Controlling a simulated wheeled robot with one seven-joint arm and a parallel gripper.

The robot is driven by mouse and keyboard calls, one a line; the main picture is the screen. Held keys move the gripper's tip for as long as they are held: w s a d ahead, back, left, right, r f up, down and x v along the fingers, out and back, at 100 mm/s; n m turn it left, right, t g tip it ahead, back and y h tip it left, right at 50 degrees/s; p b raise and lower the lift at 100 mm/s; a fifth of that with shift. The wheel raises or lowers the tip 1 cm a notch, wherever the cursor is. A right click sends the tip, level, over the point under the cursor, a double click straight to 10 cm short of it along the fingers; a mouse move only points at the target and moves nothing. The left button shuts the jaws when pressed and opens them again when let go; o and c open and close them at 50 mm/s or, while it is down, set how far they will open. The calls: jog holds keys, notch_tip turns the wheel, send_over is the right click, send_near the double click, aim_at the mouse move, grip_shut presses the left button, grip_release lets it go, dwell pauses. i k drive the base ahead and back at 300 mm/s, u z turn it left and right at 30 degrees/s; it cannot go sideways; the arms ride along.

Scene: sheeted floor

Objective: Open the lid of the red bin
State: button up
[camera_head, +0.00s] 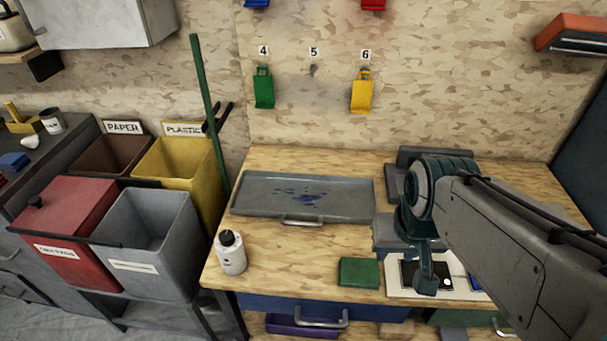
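The red bin (67,257) stands at the left, in front of the brown paper bin. Its red lid (65,207) lies closed on top and has a small dark knob (36,202) near its left edge. A white label with writing too small to read is on the bin's front. My gripper (428,284) points down over the right part of the workbench, far to the right of the red bin and not touching it. Its fingers are small and dark, and I cannot tell if they are open or shut.
An open grey bin (147,264) stands right beside the red bin. Behind are an open yellow plastic bin (190,163) and a brown paper bin (108,155). A green pole (206,110) leans there. The workbench holds a grey tray (343,213), a white bottle (231,257) and a green block (359,272).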

aim_at(63, 206)
jog(key=u, duration=2.7)
jog(key=i, duration=1.9)
jog(key=z, duration=0.95)
jog(key=i, duration=0.35)
jog(key=z, duration=0.4)
